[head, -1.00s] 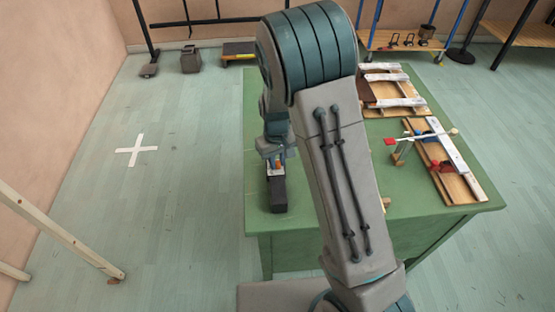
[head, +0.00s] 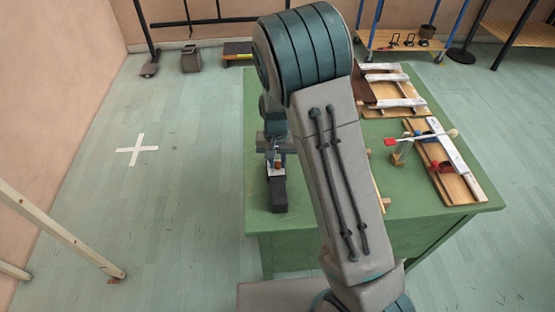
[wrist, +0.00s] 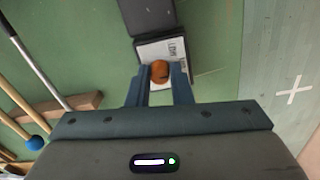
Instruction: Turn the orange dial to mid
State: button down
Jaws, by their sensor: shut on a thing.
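The orange dial (wrist: 160,71) sits on a white lettered plate (wrist: 151,53) on a dark box, seen in the wrist view. The lettering is too small to read surely. A dark line marks the dial's top. My gripper (wrist: 160,80) has its two blue fingers on either side of the dial, shut on it. In the head view, my gripper (head: 275,158) is over the far end of the dark box (head: 278,195), near the table's left edge. The dial is mostly hidden there.
The green table (head: 340,208) holds wooden frames (head: 455,175) and a red-ended stick (head: 390,142) on the right. In the wrist view, several sticks, one with a blue ball (wrist: 35,143), lie left.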

aim_at(276, 163)
jog(key=shift+w, duration=0.1)
jog(key=c, duration=1.3)
grip_release()
jog(key=shift+r, duration=0.1)
notch_tip(276, 163, up, 14)
jog(key=shift+a, duration=0.15)
